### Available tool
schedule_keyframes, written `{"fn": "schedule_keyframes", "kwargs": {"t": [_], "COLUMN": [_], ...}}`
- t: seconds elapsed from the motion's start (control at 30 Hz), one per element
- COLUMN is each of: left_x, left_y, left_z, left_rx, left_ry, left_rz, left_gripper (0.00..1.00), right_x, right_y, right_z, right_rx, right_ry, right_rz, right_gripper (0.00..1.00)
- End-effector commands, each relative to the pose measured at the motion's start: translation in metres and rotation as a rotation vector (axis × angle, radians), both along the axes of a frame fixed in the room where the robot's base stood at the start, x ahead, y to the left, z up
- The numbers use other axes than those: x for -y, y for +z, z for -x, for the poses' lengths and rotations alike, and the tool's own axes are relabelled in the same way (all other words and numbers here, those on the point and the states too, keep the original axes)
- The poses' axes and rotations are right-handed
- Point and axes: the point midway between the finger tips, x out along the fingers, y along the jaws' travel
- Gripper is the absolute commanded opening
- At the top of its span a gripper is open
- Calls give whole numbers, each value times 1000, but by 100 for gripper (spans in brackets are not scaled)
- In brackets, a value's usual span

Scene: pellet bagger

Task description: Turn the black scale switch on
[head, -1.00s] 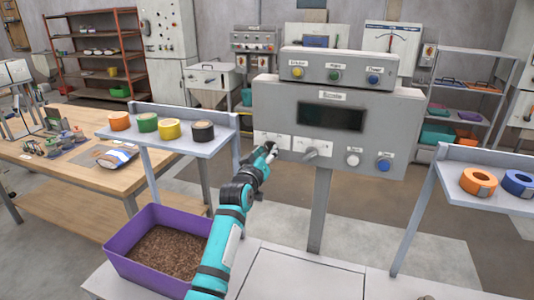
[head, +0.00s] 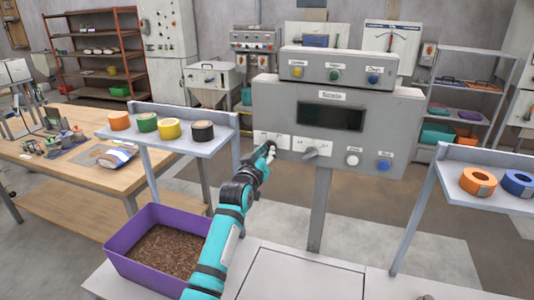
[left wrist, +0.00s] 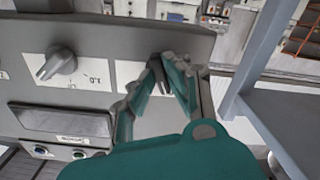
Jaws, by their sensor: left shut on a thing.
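The grey scale box (head: 412,110) has a dark display (head: 330,117) with nothing lit on it. My left gripper (head: 270,150) is at the left white switch plate (head: 262,136) on the lower left of its front. In the left wrist view, which shows the panel upside down, the gripper's fingers (left wrist: 164,64) are closed around the black switch (left wrist: 160,82). The fingers cover much of the switch, and its exact setting cannot be read. A grey rotary knob (head: 316,151) sits on the plate beside it and also shows in the left wrist view (left wrist: 60,63).
A white button (head: 352,160) and a blue button (head: 384,165) are at the panel's lower right. A shelf with tape rolls (head: 150,143) stands left of the arm. A purple bin (head: 125,262) of brown pellets is below. Another tape shelf (head: 480,203) is at right.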

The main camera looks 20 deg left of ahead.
Motion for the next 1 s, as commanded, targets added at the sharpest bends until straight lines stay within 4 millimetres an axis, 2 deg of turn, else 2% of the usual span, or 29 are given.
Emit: {"fn": "schedule_keyframes", "kwargs": {"t": [0.7,1.0], "left_x": [-2,-1], "left_y": [0,0], "left_z": [0,0], "left_rx": [21,28], "left_ry": [-1,-1], "left_rz": [-645,-838], "left_gripper": [0,0], "right_x": [-2,-1], "right_y": [12,15], "right_z": [-1,-1], "right_rx": [1,1], "right_ry": [-2,-3], "right_rz": [-2,-1], "right_gripper": [40,40]}}
